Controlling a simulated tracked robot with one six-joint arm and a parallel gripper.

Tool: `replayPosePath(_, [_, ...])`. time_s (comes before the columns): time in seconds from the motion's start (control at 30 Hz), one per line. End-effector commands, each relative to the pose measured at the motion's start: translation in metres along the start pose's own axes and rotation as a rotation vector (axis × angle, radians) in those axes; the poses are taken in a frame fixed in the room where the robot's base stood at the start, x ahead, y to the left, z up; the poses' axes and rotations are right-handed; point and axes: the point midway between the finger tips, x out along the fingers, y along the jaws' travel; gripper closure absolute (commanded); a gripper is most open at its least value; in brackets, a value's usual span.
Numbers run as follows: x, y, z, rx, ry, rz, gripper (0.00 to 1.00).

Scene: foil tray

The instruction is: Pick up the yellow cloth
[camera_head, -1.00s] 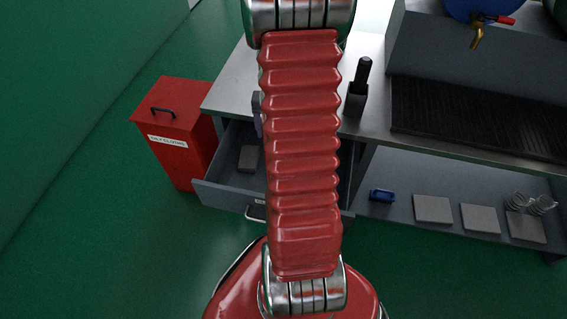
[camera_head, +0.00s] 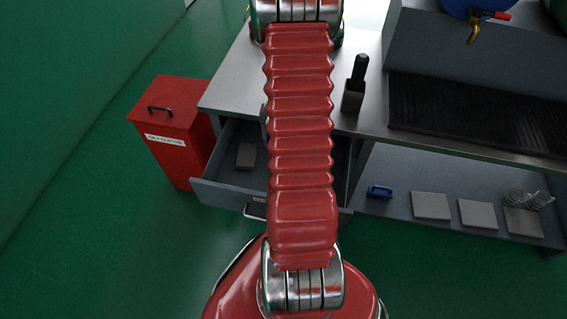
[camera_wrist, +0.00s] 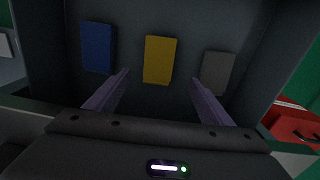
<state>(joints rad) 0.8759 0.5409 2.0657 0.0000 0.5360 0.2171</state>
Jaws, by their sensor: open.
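The yellow cloth (camera_wrist: 159,60) lies flat in the open drawer (camera_wrist: 140,95), seen in the wrist view between a blue cloth (camera_wrist: 97,48) and a grey cloth (camera_wrist: 216,72). My gripper (camera_wrist: 158,82) is open and empty. Its two purple fingers stand apart on either side of the yellow cloth's lower end in the picture, and no contact shows. In the head view the drawer (camera_head: 228,188) is open, and my arm hides the yellow and blue cloths. The grey cloth shows there too (camera_head: 246,155).
A red lidded bin (camera_head: 170,140) stands left of the drawer. The workbench (camera_head: 232,88) is above it, with a dark upright object in a holder (camera_head: 353,98). A lower shelf (camera_head: 400,225) at the right holds a blue item (camera_head: 379,192) and several grey pads.

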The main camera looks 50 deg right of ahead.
Motion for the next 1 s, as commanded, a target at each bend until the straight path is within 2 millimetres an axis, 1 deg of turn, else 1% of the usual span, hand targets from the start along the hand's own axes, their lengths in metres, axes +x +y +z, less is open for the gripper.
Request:
replayPosePath(0.1, [0.017,0.000,0.001,0.000,-0.003,0.001,0.25])
replayPosePath(0.3, [0.039,0.000,0.000,0.000,-0.001,0.000,0.25])
replayPosePath(0.43, [0.044,0.000,0.000,0.000,0.000,0.000,0.25])
replayPosePath(0.77, [0.045,0.001,0.000,0.001,0.001,0.000,0.25])
replayPosePath(0.87, [0.050,0.001,0.001,0.001,0.000,0.000,0.25])
replayPosePath(1.0, [0.065,0.003,0.003,0.001,-0.002,0.000,0.25])
